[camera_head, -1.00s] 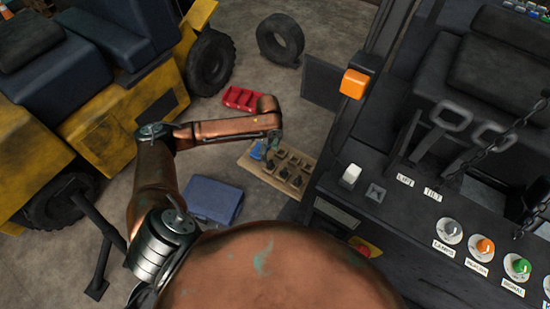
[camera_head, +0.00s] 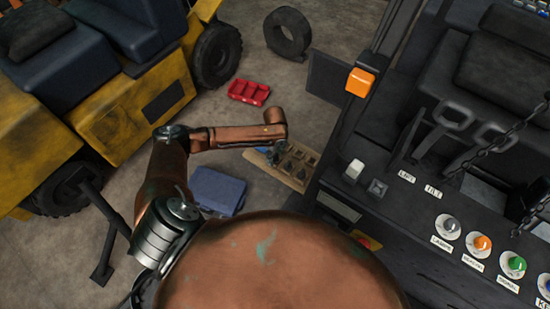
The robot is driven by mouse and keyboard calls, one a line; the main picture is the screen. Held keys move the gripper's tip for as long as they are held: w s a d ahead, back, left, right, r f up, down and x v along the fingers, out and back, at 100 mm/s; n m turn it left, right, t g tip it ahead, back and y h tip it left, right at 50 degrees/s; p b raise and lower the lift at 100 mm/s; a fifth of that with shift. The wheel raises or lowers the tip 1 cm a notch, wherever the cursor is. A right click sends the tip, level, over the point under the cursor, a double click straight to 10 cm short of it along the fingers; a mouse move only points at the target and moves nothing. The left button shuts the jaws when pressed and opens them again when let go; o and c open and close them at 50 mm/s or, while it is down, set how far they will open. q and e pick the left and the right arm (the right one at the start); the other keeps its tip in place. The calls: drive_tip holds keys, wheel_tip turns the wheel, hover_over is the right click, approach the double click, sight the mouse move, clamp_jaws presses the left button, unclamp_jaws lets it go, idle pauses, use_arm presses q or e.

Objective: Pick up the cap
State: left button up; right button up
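My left arm reaches in from the left, and its gripper (camera_head: 272,154) hangs at the upper left part of a wooden tray (camera_head: 262,158) on the floor. The tray has several dark compartments or pieces. A small blue-grey patch shows beside the gripper, partly hidden by it. I cannot tell whether it is the cap, and no other cap is clearly seen. The fingers are small, dark and mostly covered by the forearm, so I cannot tell whether they are open or shut. My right gripper is not in view.
A red bin (camera_head: 248,92) and a blue case (camera_head: 217,191) stand on the floor near the tray. The dark forklift console (camera_head: 400,225) fills the right; a yellow vehicle (camera_head: 120,115) stands left.

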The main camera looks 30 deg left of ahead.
use_arm(q)
drive_tip(key=c, duration=0.9)
drive_tip(key=shift+r, duration=0.1)
